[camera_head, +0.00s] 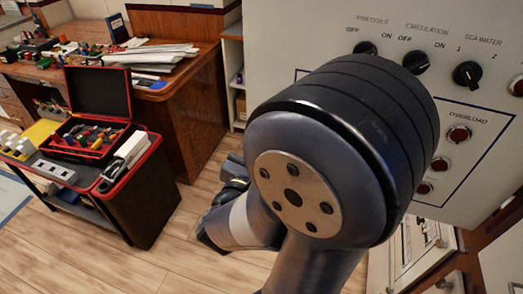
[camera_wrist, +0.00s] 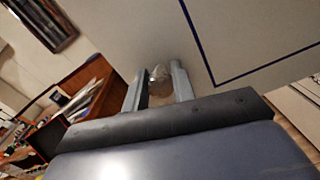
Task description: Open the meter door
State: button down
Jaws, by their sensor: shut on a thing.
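In the wrist view, the two fingers of my gripper (camera_wrist: 159,80) reach to a light grey panel face. A small rounded knob (camera_wrist: 160,73) stands between the fingers, and they are shut on it. The grey cabinet (camera_head: 292,30) fills the upper right of the head view. I cannot tell the edges of the meter door on it, and no open gap shows at the knob. In the head view my own arm hides the gripper, the knob and part of the cabinet front.
The cabinet front carries black rotary switches (camera_head: 467,74) and red round buttons (camera_head: 459,134). A tool cart (camera_head: 150,200) with an open red-edged case stands at left. Behind it is a wooden desk (camera_head: 190,95) with papers. Wooden floor (camera_head: 150,265) is clear beside the cart.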

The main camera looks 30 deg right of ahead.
jog(key=c, duration=1.2)
grip_release()
jog(key=shift+o, duration=0.2)
jog(key=v, duration=1)
jog(key=shift+s+a+b, duration=0.25)
jog(key=shift+a+b, duration=0.05)
jog(key=shift+d, duration=0.1)
jog(key=x, duration=1)
dwell(0.3)
jog(key=shift+r+p, duration=0.1)
jog(key=shift+p, duration=0.2)
